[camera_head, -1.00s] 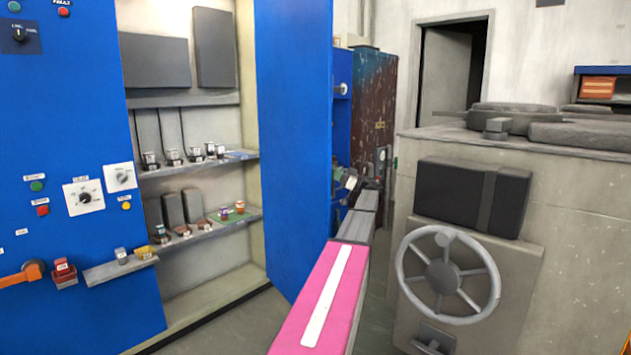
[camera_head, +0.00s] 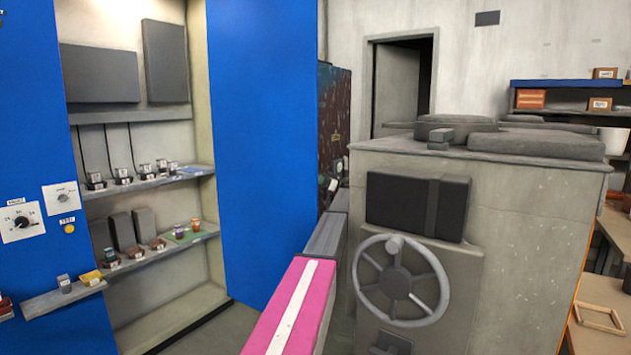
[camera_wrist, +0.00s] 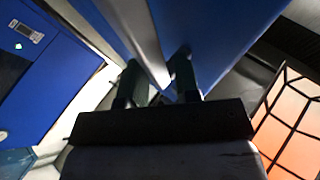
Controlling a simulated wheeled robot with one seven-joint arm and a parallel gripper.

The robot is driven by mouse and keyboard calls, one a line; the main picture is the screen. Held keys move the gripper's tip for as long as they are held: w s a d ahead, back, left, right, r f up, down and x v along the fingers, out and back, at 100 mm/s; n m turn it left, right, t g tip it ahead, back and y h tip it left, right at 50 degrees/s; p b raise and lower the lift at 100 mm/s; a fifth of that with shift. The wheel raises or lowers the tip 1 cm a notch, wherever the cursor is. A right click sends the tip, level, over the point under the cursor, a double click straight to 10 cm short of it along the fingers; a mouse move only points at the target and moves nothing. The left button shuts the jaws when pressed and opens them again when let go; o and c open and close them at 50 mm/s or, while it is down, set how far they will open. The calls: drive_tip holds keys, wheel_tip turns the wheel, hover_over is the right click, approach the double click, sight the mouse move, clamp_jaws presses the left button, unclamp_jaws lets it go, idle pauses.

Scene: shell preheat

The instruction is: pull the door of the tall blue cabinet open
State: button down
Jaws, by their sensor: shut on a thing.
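The tall blue cabinet (camera_head: 130,200) stands at the left in the head view with its inside and shelves exposed. Its blue door (camera_head: 262,140) stands wide open, hinged beside the shelves and reaching toward my arm. In the wrist view the two dark fingers of my gripper (camera_wrist: 160,75) lie on either side of a blue panel edge, the door (camera_wrist: 215,35), and are shut on it. A handle cannot be made out between them. In the head view the fingers are mostly hidden by the door's free edge and my arm.
A grey block-like machine (camera_head: 480,200) with a handwheel (camera_head: 400,281) stands close to the right of my arm. Cabinet shelves (camera_head: 150,185) hold small parts. A rusty dark cabinet (camera_head: 333,110) and a doorway (camera_head: 400,85) are behind. Shelving with boxes (camera_head: 530,99) is at the far right.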

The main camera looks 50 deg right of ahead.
drive_tip(key=shift+w+a+r, duration=0.1)
drive_tip(key=shift+w+a, duration=0.05)
drive_tip(key=shift+w, duration=0.6)
drive_tip(key=c, duration=1.1)
unclamp_jaws()
drive_tip(key=shift+o, duration=0.2)
drive_tip(key=shift+w+a, duration=0.1)
